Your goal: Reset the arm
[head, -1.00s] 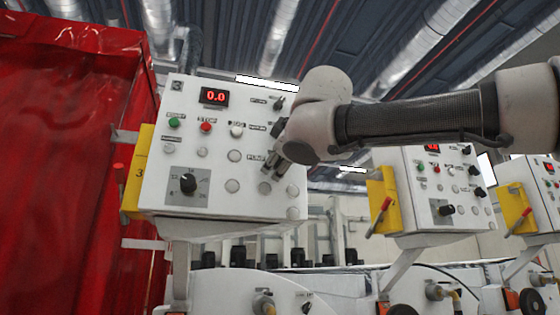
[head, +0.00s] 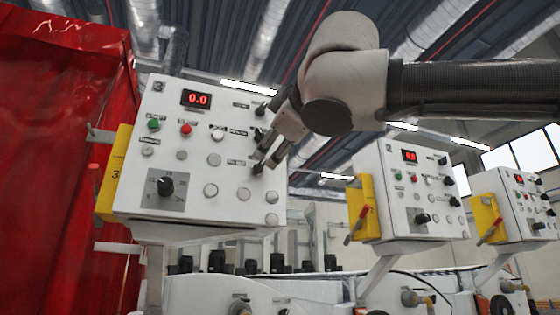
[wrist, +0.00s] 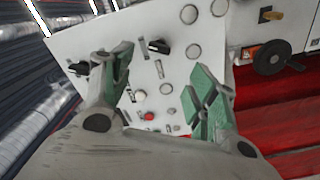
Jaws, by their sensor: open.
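My gripper (head: 268,163) is in front of the right side of the nearest control panel (head: 207,218) in the head view. The panel is white, with a red 0.0 display (head: 197,99), a green button (head: 154,124), a red button (head: 186,129), several pale round buttons and a black rotary knob (head: 167,186). In the wrist view, the two green-padded fingers (wrist: 160,95) stand apart with nothing between them. The panel face lies beyond them, with a black switch (wrist: 159,47) near the left finger. I cannot tell whether a fingertip touches the panel.
A red curtain (head: 50,170) hangs at the left. Two similar panels, one nearer (head: 400,236) and one farther (head: 515,236), stand to the right. White machine housings (head: 205,295) run below.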

